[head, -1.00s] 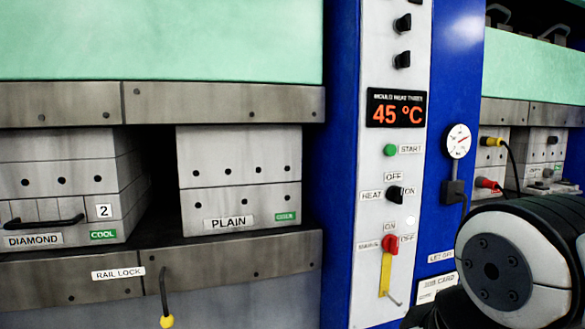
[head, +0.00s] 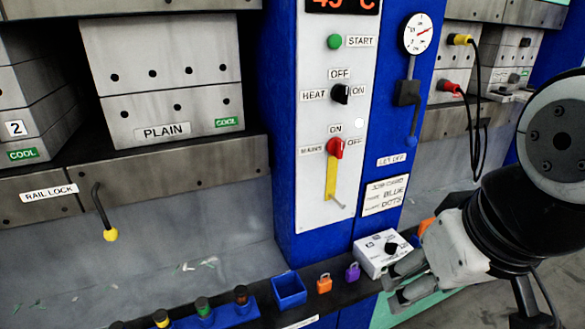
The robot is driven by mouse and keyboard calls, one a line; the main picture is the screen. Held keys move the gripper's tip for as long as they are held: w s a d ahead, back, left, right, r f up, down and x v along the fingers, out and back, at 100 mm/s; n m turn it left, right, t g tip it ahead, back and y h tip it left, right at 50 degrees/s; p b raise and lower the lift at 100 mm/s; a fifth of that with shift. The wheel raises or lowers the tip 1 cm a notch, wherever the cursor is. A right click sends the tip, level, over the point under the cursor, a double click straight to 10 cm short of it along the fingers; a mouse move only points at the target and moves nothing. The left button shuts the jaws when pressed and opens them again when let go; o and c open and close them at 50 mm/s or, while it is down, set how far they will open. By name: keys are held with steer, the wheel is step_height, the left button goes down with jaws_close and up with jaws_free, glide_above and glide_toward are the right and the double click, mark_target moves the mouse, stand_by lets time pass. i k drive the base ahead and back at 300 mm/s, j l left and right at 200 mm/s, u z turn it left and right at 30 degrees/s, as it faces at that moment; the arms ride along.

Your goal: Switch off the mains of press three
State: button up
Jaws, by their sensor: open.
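The mains switch (head: 335,149) is a red knob on the white panel (head: 306,190), with ON above it, OFF to its right and MAINS to its left. Its exact pointing is hard to tell at this size. A yellow strip (head: 331,178) hangs below the knob, with a thin grey hook at its foot. My gripper (head: 388,284) is open and empty at the lower right, below and right of the switch and apart from it. It is close to a white box with a black knob (head: 384,250) on the ledge.
The black heat knob (head: 341,93) and green start button (head: 334,41) sit above the switch. An orange padlock (head: 324,284), purple padlock (head: 353,272) and blue bin (head: 289,289) stand on the ledge. A rail lock lever (head: 104,214) hangs left. A job card (head: 385,195) is right.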

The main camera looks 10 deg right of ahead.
mark_target(335, 146)
steer(key=k+l+u, duration=0.1)
steer(key=l+u, duration=0.25)
steer(key=k+l+u, duration=0.15)
steer(key=l+u, duration=0.2)
steer(key=k+l+u, duration=0.15)
steer(key=l+u, duration=0.2)
